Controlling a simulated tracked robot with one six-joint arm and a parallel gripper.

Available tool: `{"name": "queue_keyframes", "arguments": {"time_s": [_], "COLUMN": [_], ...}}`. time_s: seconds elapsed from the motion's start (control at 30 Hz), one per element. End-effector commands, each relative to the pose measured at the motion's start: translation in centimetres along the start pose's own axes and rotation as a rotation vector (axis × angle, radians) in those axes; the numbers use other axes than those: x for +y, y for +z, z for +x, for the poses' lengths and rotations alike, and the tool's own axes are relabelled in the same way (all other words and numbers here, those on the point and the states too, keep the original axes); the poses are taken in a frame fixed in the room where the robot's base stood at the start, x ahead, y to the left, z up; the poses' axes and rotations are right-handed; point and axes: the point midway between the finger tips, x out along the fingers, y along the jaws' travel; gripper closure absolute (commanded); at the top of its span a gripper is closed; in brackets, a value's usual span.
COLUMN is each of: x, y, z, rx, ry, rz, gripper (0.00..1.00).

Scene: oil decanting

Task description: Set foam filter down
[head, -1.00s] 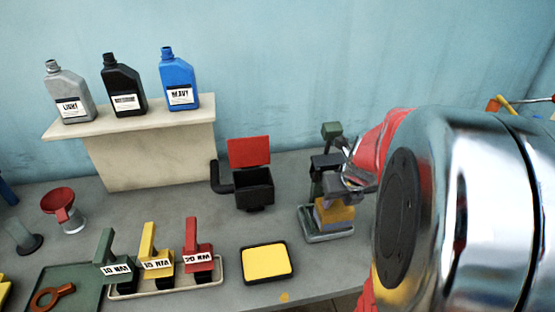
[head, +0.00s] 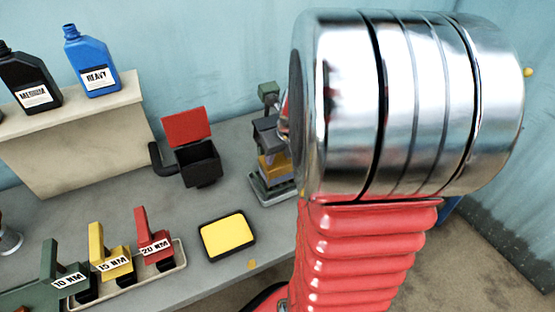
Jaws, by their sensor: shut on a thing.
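A yellow block (head: 272,168), which looks like the foam filter, sits in a small grey and green press-like stand (head: 268,190) at the back right of the bench. Its right side is cut off by my arm. A flat black-rimmed tray (head: 203,246) with a yellow inside lies on the bench in front of the stand. My gripper is hidden behind my own large arm links, so its jaws and anything in them do not show.
A black box with a raised red lid (head: 187,129) stands left of the stand. Torque tools with green, yellow and red handles (head: 143,225) stand in a rack at the front left. Blue (head: 92,63) and black (head: 28,85) bottles stand on a shelf.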

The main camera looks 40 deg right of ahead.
Motion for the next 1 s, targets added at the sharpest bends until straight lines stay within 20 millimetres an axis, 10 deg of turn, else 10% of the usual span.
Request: {"name": "queue_keyframes", "arguments": {"time_s": [0.53, 0.57, 1.0], "x": [0.1, 0.0, -0.1], "y": [-0.7, -0.7, -0.7], "z": [1.6, 1.5, 1.5], "rx": [0.001, 0.001, 0.001], "ry": [0.001, 0.001, 0.0], "rz": [0.0, 0.0, 0.003], "gripper": [1.0, 0.6, 0.43]}}
